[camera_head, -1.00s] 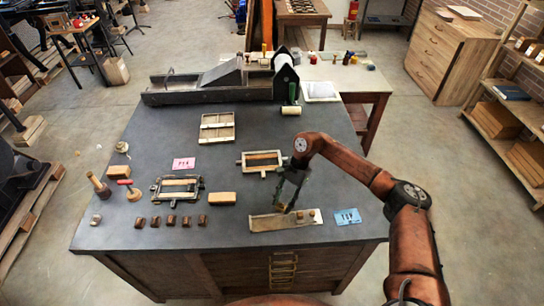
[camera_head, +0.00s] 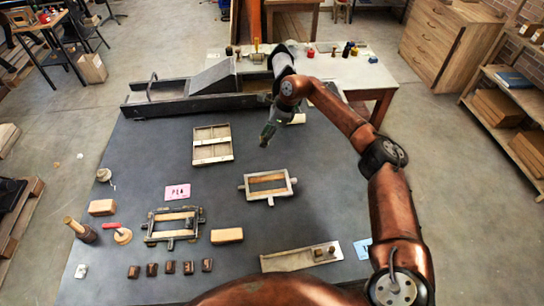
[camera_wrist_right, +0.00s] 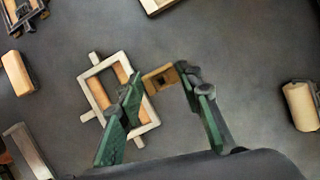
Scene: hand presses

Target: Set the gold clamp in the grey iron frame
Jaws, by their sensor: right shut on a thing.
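My right gripper (camera_head: 267,134) is above the table, behind and level with the right edge of the pale grey frame. In the right wrist view the fingertips (camera_wrist_right: 162,79) are shut on the gold clamp (camera_wrist_right: 160,79), a small brownish-gold block with a square opening. The clamp is too small to make out in the head view. The clamp appears held above the table, beside the frame. My left gripper is not in view.
A darker frame (camera_head: 148,228) and a wooden block (camera_head: 227,236) lie to the left. Several brown clamps (camera_head: 170,267) line the front. A tray (camera_head: 285,261) holds two small pieces. A wooden case (camera_head: 212,158) and a long press bed (camera_head: 190,104) stand behind. Table between is clear.

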